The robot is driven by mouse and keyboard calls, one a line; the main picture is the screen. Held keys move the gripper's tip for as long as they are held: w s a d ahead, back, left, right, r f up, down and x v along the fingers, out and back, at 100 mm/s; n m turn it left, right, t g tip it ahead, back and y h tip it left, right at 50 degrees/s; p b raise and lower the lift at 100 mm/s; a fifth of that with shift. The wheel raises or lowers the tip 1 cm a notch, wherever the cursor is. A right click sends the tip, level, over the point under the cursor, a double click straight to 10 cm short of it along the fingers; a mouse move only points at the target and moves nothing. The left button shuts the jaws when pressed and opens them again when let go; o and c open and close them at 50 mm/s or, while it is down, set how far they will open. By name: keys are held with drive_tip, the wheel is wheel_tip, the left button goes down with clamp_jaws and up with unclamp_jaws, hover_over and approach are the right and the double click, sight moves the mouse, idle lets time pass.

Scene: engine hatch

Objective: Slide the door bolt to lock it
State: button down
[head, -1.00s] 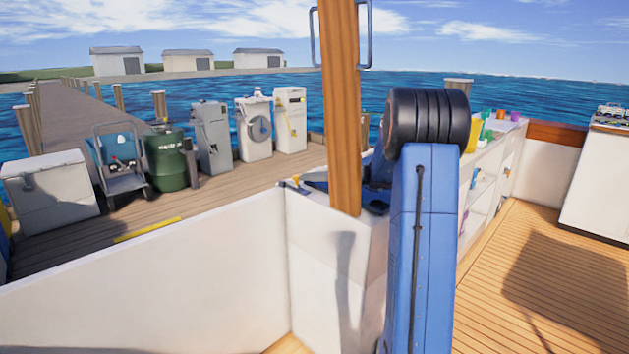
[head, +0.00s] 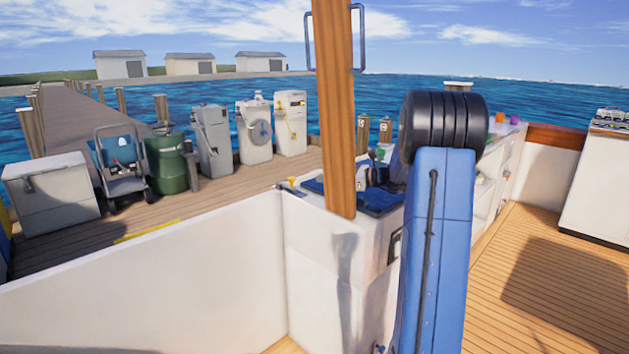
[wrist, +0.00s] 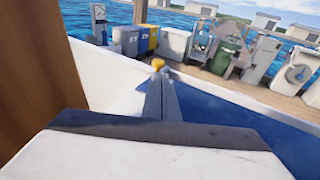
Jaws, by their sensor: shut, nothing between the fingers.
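My gripper (wrist: 160,84) is shut and empty, its dark fingers pressed together and pointing away from the wrist camera. A small yellow knob (wrist: 158,63) shows just beyond the fingertips; I cannot tell whether they touch it. In the head view a small grey fitting with a yellow part (head: 289,183) sits at the corner of the white bulwark top. It may be the bolt, but its slide position is too small to read. In the head view my gripper is largely hidden behind the wooden post and my blue arm.
A wooden post (head: 334,100) with metal handrails stands close to my arm. A blue surface (head: 385,200) tops the white cabinet (head: 310,255) beside it. The white bulwark (head: 150,275) runs left. Teak deck (head: 535,270) is open at right. Dock equipment stands beyond.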

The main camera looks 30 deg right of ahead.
drive_tip(key=v, duration=0.6)
idle(0.5)
